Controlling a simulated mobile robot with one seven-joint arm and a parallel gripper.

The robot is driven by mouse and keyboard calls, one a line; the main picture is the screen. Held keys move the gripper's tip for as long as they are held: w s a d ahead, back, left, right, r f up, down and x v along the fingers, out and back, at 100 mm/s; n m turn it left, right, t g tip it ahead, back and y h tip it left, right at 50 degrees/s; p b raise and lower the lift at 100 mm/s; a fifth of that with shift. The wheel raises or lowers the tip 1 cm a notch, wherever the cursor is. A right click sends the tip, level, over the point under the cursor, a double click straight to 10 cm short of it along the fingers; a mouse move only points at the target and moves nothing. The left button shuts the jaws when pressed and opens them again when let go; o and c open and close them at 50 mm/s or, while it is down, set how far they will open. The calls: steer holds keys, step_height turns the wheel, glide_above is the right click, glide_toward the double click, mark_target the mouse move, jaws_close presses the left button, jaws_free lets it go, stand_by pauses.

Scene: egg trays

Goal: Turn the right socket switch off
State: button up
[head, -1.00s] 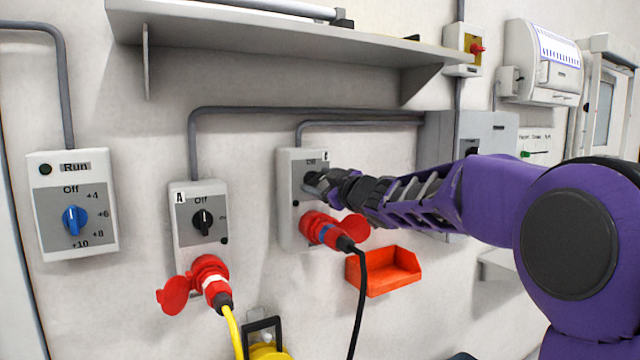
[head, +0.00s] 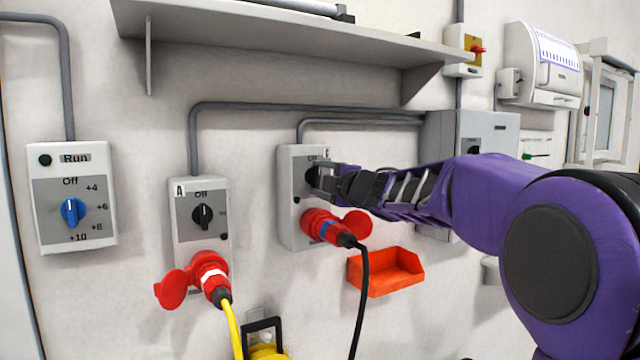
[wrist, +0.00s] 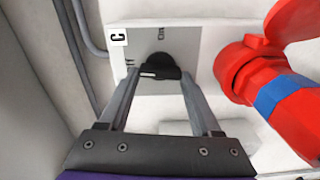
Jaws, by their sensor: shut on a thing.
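The right socket box (head: 287,215), grey with a "C" label, hangs on the wall in the head view. Its black rotary switch (head: 311,176) sits in the upper part, partly covered by my gripper (head: 322,180). In the wrist view, the switch (wrist: 157,64) is between the two fingers of my gripper (wrist: 160,76), which is shut on it. The switch's white mark is on its left side, the side of the "Off" lettering beside the left finger. The "On" lettering is above the switch in that view. A red plug (head: 325,228) is in the socket below.
Socket box A (head: 182,235) and a "Run" box with a blue knob (head: 72,211) hang to the left. A grey shelf (head: 280,35) runs above. An orange bin (head: 385,275) and a black cable (head: 361,300) are below my gripper.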

steer(key=shift+n, duration=0.6)
steer(key=o, duration=1.4)
steer(key=shift+s, duration=0.1)
